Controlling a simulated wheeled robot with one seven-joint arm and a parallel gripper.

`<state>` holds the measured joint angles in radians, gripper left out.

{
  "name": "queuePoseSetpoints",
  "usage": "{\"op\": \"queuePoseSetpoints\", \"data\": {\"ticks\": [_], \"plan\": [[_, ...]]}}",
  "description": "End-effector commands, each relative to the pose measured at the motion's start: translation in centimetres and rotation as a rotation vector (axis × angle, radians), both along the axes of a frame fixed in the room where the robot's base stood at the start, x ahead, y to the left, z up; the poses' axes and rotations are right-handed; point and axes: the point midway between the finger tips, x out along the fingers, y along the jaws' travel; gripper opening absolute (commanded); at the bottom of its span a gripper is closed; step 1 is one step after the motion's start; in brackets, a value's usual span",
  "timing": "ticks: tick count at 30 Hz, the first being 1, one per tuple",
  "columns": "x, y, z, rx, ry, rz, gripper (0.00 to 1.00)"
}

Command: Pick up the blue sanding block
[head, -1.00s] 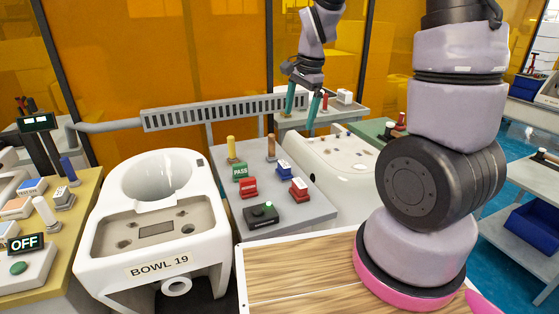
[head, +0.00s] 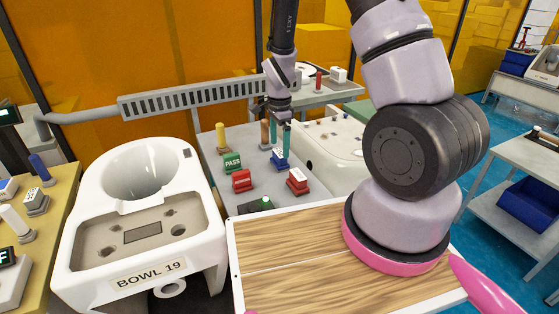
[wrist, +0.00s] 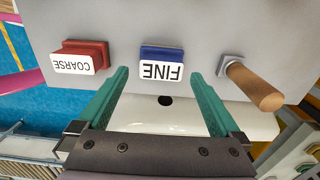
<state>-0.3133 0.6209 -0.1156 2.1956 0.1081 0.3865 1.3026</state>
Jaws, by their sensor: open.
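The blue sanding block (head: 279,160) stands on the grey side table, with a white label. In the wrist view the blue block (wrist: 162,53) shows its label reading "FINE", upside down. My gripper (head: 279,130) is over the table with its green fingers pointing down near the block. In the wrist view my gripper (wrist: 165,88) is open, its two fingers apart, one on each side of the block's line. The block lies ahead between them, and nothing is held. I cannot tell whether the fingertips reach the block's height.
A red block labelled "COARSE" (wrist: 82,57) and a wooden-handled tool (wrist: 254,85) flank the blue block. A green PASS block (head: 232,162), another red block (head: 241,181) and a yellow-handled tool (head: 221,137) share the grey table (head: 212,150).

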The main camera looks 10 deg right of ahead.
Motion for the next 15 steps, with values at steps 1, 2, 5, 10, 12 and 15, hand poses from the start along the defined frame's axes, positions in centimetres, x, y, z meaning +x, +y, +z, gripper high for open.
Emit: {"op": "queuePoseSetpoints", "data": {"ticks": [1, 2, 5, 10, 12, 15], "plan": [[0.0, -0.1, -0.9, -0.001, 0.004, -0.001, 1.0], [0.1, -0.1, -1.3, 0.0, 0.004, 0.0, 1.0], [0.2, -0.2, -2.9, -0.001, 0.004, 0.0, 1.0], [0.3, -0.1, -4.4, 0.0, 0.002, 0.001, 1.0], [0.3, -0.1, -4.5, 0.0, 0.0, 0.001, 1.0], [0.3, -0.1, -4.5, 0.0, 0.0, 0.001, 1.0]]}}
